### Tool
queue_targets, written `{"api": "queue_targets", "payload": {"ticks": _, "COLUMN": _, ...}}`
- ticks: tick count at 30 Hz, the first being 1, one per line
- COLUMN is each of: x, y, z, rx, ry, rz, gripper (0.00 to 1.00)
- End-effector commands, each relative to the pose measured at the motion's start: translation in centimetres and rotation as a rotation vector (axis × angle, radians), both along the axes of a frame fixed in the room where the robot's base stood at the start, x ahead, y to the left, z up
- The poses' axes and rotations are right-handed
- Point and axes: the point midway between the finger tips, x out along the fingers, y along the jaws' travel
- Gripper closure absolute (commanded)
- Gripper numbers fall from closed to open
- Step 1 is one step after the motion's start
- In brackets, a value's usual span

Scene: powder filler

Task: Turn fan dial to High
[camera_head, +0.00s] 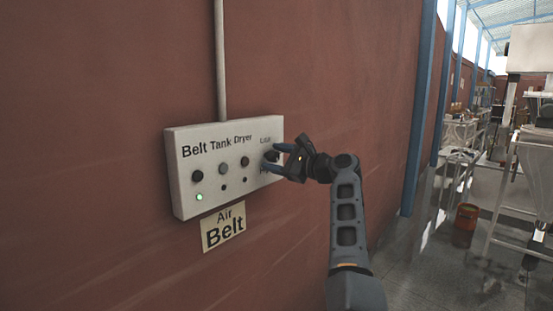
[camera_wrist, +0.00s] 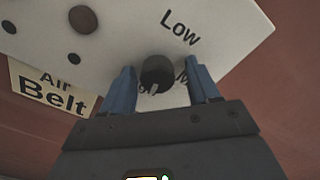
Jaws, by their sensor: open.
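The fan dial (camera_head: 271,156) is a round black knob at the right end of a white control box (camera_head: 228,190) on the red wall. In the wrist view the dial (camera_wrist: 157,73) sits between the two blue fingers of my gripper (camera_wrist: 158,88), with a gap on each side. The word "Low" shows on one side of it. The lettering on the other side is partly hidden by the dial and a finger. My gripper (camera_head: 275,160) is open around the dial in the head view. I cannot tell which way the dial points.
Buttons under "Belt", "Tank" and "Dryer" lie left of the dial, with a lit green lamp (camera_head: 199,197) under the Belt button (camera_head: 197,176). An "Air Belt" label (camera_head: 223,227) is below the box. A grey pipe (camera_head: 220,60) rises above it. Machinery stands far right.

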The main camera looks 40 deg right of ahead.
Motion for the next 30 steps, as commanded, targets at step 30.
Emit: {"api": "queue_targets", "payload": {"ticks": 30, "x": -7.7, "y": -1.5, "z": -0.1, "rx": 0.000, "ry": 0.001, "rz": 0.001, "gripper": 0.40}}
